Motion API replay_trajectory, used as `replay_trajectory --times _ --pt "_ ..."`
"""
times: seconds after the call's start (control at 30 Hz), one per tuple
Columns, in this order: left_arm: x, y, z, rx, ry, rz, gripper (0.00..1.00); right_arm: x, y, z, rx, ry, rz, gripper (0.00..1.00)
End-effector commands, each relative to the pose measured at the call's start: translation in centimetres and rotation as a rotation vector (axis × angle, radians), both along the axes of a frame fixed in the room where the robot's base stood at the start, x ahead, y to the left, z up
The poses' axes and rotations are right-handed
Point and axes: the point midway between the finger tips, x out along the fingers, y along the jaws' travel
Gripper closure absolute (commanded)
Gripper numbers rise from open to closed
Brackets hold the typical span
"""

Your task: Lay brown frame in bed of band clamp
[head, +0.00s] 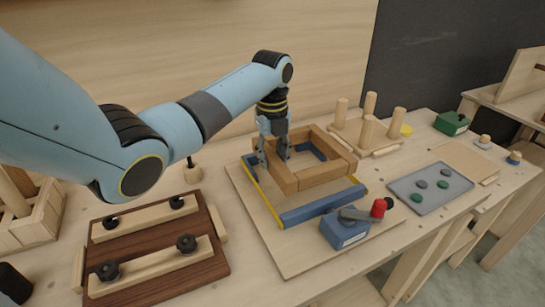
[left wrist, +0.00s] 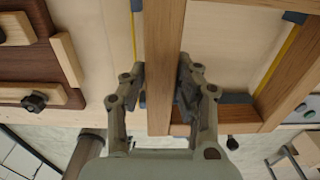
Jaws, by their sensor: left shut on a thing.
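The brown frame (head: 325,173) is an open wooden rectangle. My left gripper (head: 275,152) is shut on its left rail in the head view; the left wrist view shows the fingers (left wrist: 162,92) on both sides of that rail (left wrist: 163,45). The band clamp has a pale board (head: 285,255), blue pieces, a yellow band and a blue block (head: 345,232) with a lever and red knob (head: 379,208). The frame is over the bed, behind the blue front bar (head: 322,203). I cannot tell whether it touches the bed. My right gripper is not in view.
A dark brown board (head: 150,285) with pale bars and black knobs lies at left. A peg stand (head: 372,137) stands behind right. A grey tray (head: 431,188) with several discs and a green box (head: 452,123) are at right.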

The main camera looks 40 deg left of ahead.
Motion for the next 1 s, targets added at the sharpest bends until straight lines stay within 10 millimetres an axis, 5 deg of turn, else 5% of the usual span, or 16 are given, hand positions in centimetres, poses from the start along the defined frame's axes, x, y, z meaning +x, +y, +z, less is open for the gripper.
replay_trajectory --times 0.33,1.0 --pt "0.0 0.0 -3.0 0.001 -0.001 0.0 1.0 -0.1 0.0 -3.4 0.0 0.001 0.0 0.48" --pt "0.1 0.0 -7.0 0.0 -0.002 0.0 1.0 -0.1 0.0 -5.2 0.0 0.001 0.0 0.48"
